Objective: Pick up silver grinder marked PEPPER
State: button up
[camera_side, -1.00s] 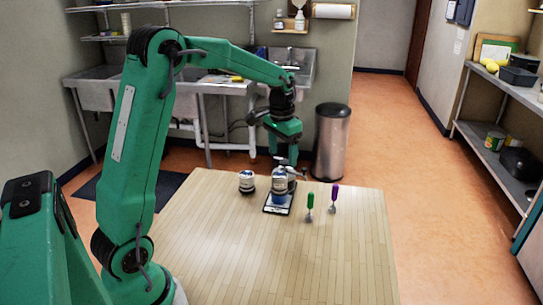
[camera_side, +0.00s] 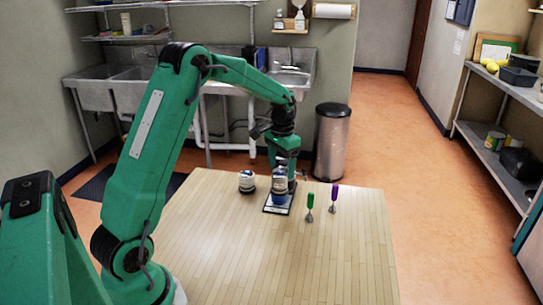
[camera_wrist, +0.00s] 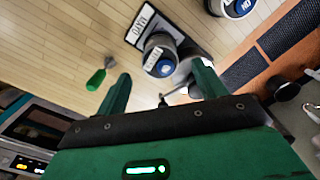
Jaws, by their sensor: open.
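A silver jar-like thing with a blue part and a pale label (camera_side: 279,186) stands on a small dark-edged card (camera_side: 267,209). In the wrist view it (camera_wrist: 160,55) sits by the card (camera_wrist: 168,14), which bears upside-down lettering like MAYO. A similar silver and blue thing (camera_side: 246,183) stands to its left, and is cut off at the top of the wrist view (camera_wrist: 232,6). I cannot read PEPPER on either. My gripper (camera_side: 284,168) is open just above the thing on the card. In the wrist view the fingers (camera_wrist: 162,75) lie to either side of it, with grey metal beside it.
A green-handled tool (camera_side: 310,204) and a purple-handled tool (camera_side: 334,198) are on the wooden table (camera_side: 250,260) to the right. The green one also shows in the wrist view (camera_wrist: 97,79). The front of the table is clear. A bin (camera_side: 332,140) stands behind.

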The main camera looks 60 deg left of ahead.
aim_at(280, 174)
jog(key=shift+f, duration=0.1)
jog(key=shift+s+f, duration=0.15)
jog(key=shift+f, duration=1.15)
jog(key=shift+s+f, duration=0.1)
jog(key=shift+f, duration=1.15)
jog(key=shift+r, duration=0.1)
jog(key=c, duration=1.4)
jog(key=shift+o, duration=0.2)
jog(key=shift+r, duration=0.15)
